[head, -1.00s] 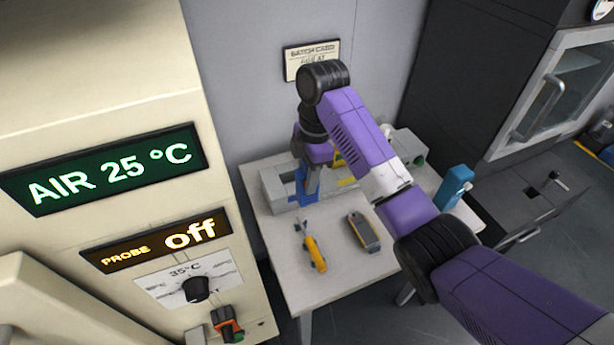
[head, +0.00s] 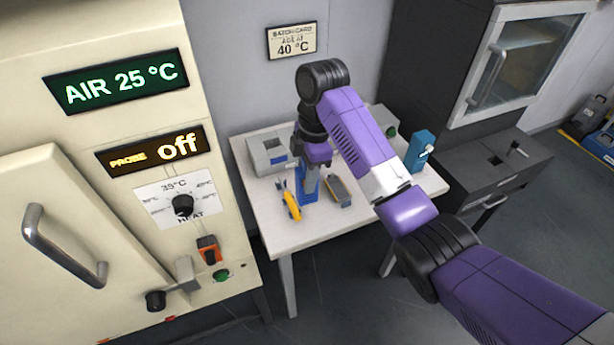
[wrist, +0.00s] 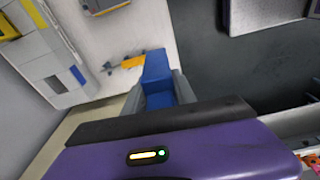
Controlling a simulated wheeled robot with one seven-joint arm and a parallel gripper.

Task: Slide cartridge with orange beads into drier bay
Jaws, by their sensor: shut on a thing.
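My gripper (head: 307,190) is shut on a blue cartridge (head: 305,194), held over the front part of the white table. In the wrist view the blue cartridge (wrist: 160,75) sits between my grey fingers (wrist: 158,100). No bead colour shows on it. Another blue cartridge-like block (head: 420,150) with a pale label stands upright on the table's right side. A black unit (head: 480,175) with a square opening in its top stands at the right; I cannot tell if this is the drier bay.
A grey device (head: 268,155) sits at the table's left back. A yellow-handled tool (head: 292,206) and a grey-yellow meter (head: 338,191) lie near my gripper. A cream oven (head: 110,215) with a door handle stands close at left. The white table (head: 330,228) has a bare front edge.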

